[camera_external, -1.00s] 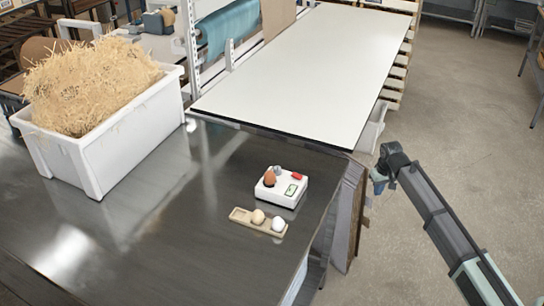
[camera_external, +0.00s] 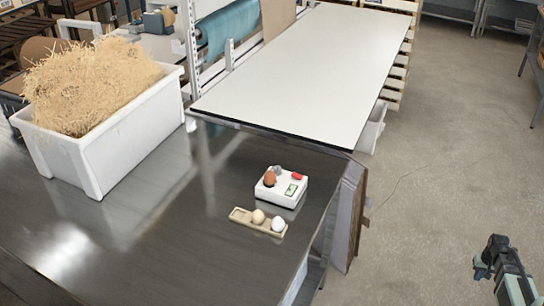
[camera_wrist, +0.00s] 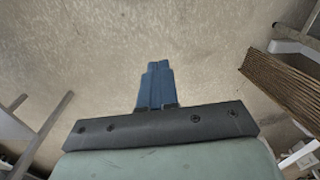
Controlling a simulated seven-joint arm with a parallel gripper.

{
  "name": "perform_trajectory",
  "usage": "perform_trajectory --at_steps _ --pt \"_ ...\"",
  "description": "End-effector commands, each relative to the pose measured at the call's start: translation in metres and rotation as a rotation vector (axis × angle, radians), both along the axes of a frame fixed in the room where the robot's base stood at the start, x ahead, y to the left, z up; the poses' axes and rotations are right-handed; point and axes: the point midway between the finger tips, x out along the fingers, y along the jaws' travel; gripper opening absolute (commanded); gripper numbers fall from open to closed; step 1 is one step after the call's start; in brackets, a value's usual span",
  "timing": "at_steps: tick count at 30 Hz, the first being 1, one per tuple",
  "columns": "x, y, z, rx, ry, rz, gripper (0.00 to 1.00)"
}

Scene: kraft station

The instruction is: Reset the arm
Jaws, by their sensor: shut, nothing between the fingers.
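My gripper (camera_external: 482,268) is at the lower right in the external view, over the concrete floor and apart from the tables. In the wrist view its blue fingers (camera_wrist: 155,84) are together with nothing between them. A brown egg (camera_external: 270,178) sits on a small white device (camera_external: 287,194) with a red part and a small display, on the dark table. A beige egg (camera_external: 258,216) and a white egg (camera_external: 278,224) sit in a small tan tray (camera_external: 238,215) in front of the device.
A white bin (camera_external: 110,150) full of straw (camera_external: 90,85) stands on the left of the dark metal table (camera_external: 150,250). A bare white-topped table (camera_external: 310,75) adjoins it behind. The floor (camera_external: 430,170) at the right is open. Stacked brown sheets (camera_wrist: 290,85) show in the wrist view.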

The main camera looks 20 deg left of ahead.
Motion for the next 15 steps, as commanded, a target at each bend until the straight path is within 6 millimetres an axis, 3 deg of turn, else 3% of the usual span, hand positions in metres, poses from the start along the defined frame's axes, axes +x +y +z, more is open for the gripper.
perform_trajectory --at_steps 3,9,11,15 --pt "-0.027 -0.031 -0.010 -0.001 0.009 -0.051 0.00" --pt "-0.059 -0.066 -0.022 -0.001 0.018 -0.116 0.00" --pt "-0.066 -0.074 -0.027 -0.001 0.021 -0.131 0.00" --pt "-0.078 -0.071 -0.047 -0.004 0.064 -0.125 0.00"
